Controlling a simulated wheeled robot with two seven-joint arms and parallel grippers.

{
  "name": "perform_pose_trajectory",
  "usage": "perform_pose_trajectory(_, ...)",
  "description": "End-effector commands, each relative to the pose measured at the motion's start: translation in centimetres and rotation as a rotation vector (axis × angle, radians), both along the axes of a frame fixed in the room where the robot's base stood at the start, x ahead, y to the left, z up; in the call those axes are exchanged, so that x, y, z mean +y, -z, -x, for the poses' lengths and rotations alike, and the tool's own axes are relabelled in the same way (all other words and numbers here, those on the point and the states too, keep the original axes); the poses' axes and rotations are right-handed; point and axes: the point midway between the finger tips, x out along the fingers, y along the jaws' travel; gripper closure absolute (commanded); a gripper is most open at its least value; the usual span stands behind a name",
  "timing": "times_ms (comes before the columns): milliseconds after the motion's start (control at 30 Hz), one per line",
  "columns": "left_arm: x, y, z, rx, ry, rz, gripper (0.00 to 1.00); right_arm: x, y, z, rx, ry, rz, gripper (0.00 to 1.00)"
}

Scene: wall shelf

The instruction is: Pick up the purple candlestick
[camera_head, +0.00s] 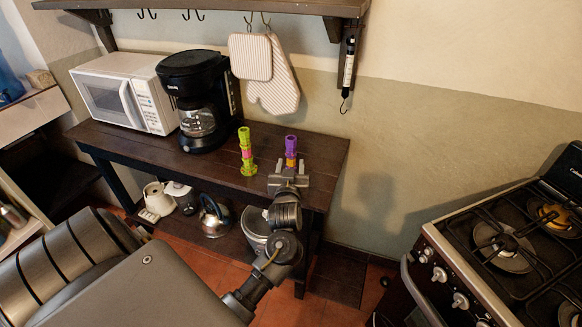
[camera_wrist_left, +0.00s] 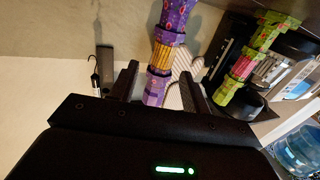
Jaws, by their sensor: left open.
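The purple candlestick (camera_head: 291,146) stands upright on the dark wooden table, with an orange band below its purple top. Its lower part is hidden behind my left gripper (camera_head: 289,177). My left gripper is open, its fingers pointing at the candlestick from the front. In the left wrist view the purple candlestick (camera_wrist_left: 164,50) shows between the two open fingers (camera_wrist_left: 160,88), with no clear contact. That view looks upside down. I cannot tell how deep the candlestick is between the fingers. My right gripper is not in view.
A green and pink candlestick (camera_head: 245,150) stands just left of the purple one. A black coffee maker (camera_head: 190,85) and white microwave (camera_head: 125,92) are further left on the table (camera_head: 325,150). The table is clear to the right. A stove (camera_head: 500,265) stands at the right.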

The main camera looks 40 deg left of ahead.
Motion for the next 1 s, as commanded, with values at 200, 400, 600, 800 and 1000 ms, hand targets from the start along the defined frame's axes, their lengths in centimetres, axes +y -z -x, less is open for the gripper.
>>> perform_pose_trajectory(200,2.1,-0.2,-2.6,0.001,-0.001,-0.003,0.53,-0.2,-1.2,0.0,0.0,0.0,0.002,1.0)
perform_pose_trajectory(400,2.8,0.0,-3.5,-0.001,0.001,-0.001,0.53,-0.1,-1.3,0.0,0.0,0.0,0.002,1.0)
perform_pose_trajectory(600,2.8,0.0,-3.5,-0.001,0.001,-0.001,0.57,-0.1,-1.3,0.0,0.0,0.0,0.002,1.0)
perform_pose_trajectory(800,2.7,0.0,-3.5,-0.001,0.001,-0.001,0.83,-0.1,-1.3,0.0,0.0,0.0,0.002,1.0)
perform_pose_trajectory(1000,2.7,-0.1,-3.5,-0.002,0.001,-0.001,1.0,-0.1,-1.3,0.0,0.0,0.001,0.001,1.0)
